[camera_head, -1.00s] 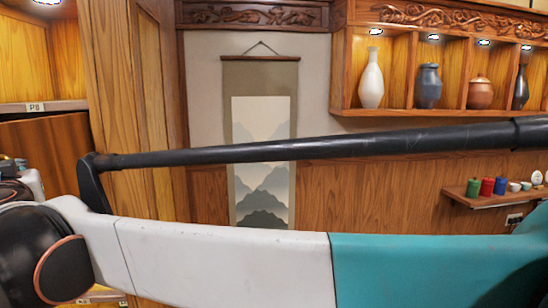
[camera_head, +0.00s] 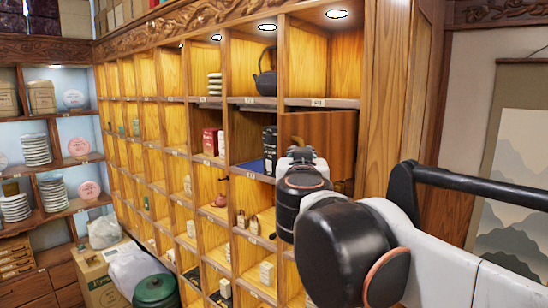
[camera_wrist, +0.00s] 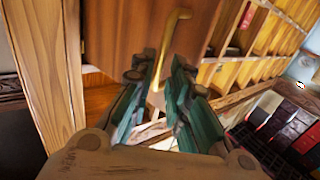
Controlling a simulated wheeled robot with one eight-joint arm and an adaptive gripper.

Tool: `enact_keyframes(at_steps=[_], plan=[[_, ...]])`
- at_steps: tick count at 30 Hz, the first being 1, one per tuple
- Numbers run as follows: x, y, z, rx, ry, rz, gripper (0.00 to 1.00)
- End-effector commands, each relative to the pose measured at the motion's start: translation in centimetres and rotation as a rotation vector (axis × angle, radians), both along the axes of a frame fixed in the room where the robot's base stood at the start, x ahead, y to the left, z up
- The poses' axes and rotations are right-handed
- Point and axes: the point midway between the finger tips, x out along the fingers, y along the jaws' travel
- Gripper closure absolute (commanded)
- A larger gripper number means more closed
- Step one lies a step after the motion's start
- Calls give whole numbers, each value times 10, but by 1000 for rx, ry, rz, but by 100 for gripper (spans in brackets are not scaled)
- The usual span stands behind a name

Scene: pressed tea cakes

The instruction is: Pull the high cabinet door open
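The high cabinet door (camera_head: 330,135) is a plain dark-brown panel in the right-end column of the shelf wall, one row below the top. In the wrist view the door (camera_wrist: 120,30) fills the upper middle, and its slim brass handle (camera_wrist: 181,20) runs down between my fingertips. My gripper (camera_wrist: 163,68) has two teal fingers, one on each side of the handle's lower part. They look apart, with narrow gaps beside the handle; contact is not clear. In the head view my gripper (camera_head: 299,150) is at the door's front, and my wrist hides the door's lower part.
Open cubbies (camera_head: 240,130) holding tins, cups and a black teapot (camera_head: 265,75) spread to the left. A wooden side post (camera_head: 388,95) stands right of the door. A carton (camera_head: 100,275) and a green pot (camera_head: 155,290) are low at the left.

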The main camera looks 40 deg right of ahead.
Motion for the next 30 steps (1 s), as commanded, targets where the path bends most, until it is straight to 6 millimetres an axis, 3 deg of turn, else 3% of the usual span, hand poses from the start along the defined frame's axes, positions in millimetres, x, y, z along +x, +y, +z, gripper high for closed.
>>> enact_keyframes(at_steps=[9,15,30], plan=[[-39,36,0,0,0,6,84],[-54,49,0,0,0,5,84],[-61,53,0,0,0,2,84]])
